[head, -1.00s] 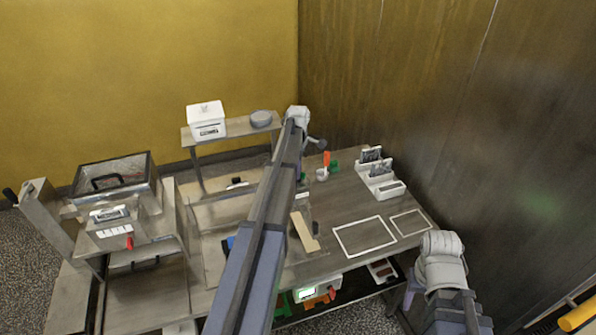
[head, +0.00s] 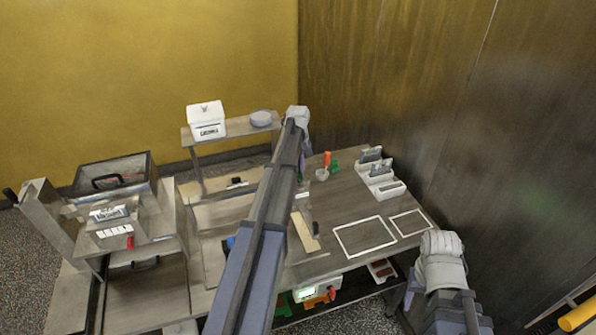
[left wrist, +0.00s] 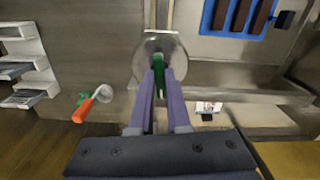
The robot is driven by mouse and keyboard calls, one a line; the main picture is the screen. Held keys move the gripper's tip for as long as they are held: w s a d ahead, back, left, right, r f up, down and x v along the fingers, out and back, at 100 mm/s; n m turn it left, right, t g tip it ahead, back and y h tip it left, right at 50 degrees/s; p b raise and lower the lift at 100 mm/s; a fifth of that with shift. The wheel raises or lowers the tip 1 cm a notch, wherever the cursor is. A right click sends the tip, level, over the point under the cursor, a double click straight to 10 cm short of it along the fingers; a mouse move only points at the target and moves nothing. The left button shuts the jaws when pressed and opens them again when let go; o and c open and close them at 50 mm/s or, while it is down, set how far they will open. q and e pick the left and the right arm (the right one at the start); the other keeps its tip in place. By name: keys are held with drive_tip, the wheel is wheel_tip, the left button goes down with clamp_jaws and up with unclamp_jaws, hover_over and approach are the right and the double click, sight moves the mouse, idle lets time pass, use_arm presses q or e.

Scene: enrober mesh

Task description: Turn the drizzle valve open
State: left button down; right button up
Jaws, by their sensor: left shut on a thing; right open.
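My left gripper (left wrist: 159,78) is shut on an upright green piece (left wrist: 158,62) in the left wrist view. Purple fingers lie on both sides of it. The green piece stands in front of a round, glassy or metallic part (left wrist: 146,44); I cannot tell how the two join, or whether the piece is the drizzle valve's handle. In the head view my left arm covers most of this spot, and only a bit of purple finger (head: 302,166) shows beside it. My right arm is at the lower right, but its gripper is not visible.
A small cup with an orange handle (head: 327,159) stands right of my left arm. A white rack (head: 378,172) is at the back right. White outlined areas (head: 363,236) on the table are empty. A machine with a red lever (head: 130,241) stands at left.

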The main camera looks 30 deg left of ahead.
use_arm(q)
drive_tip(key=shift+m, duration=1)
drive_tip(key=c, duration=0.9)
unclamp_jaws()
wheel_tip(320, 180, up, 8)
drive_tip(key=p, duration=0.8)
drive_tip(key=shift+f, duration=0.1)
